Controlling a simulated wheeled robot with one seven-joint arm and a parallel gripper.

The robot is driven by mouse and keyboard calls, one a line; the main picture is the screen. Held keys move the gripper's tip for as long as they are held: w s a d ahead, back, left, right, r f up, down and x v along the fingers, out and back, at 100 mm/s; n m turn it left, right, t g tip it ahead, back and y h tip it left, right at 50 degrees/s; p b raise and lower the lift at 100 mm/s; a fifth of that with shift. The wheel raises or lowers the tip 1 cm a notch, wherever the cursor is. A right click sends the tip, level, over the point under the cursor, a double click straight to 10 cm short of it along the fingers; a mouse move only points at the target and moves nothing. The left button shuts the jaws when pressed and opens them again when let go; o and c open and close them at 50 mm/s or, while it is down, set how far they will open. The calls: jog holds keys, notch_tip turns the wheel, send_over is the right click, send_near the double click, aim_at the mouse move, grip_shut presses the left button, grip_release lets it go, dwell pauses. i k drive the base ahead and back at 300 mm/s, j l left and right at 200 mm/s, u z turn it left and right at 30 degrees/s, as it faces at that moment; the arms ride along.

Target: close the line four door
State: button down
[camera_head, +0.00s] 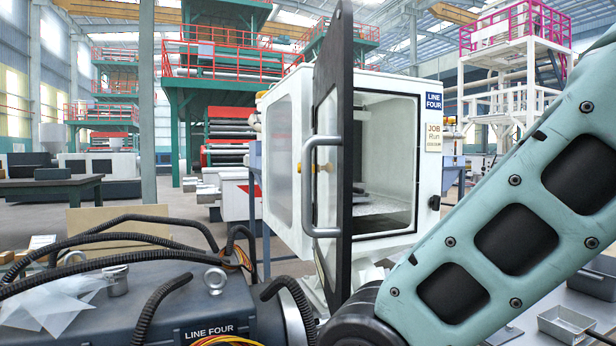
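The line four cabinet (282,150) is a white box at the centre with a blue LINE FOUR sign (433,101) on its front frame. Its door (346,110) stands wide open, swung out toward me and seen nearly edge on. The door has a dark edge, a clear window and a grey bar handle (308,190) on its left side. The cabinet's inside shows to the right of the door. My pale green arm crosses the lower right in front of the cabinet. My gripper is not in view, so its place relative to the handle cannot be told.
A dark grey machine body (160,305) marked LINE FOUR, with black hoses (110,258), fills the lower left in front of the cabinet. A metal tray (566,322) lies at the lower right. A dark table (50,186) stands farther back left, with open floor near it.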

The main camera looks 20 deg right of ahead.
aim_at(327, 218)
jog(key=j, duration=1.25)
jog(key=i+z, duration=0.05)
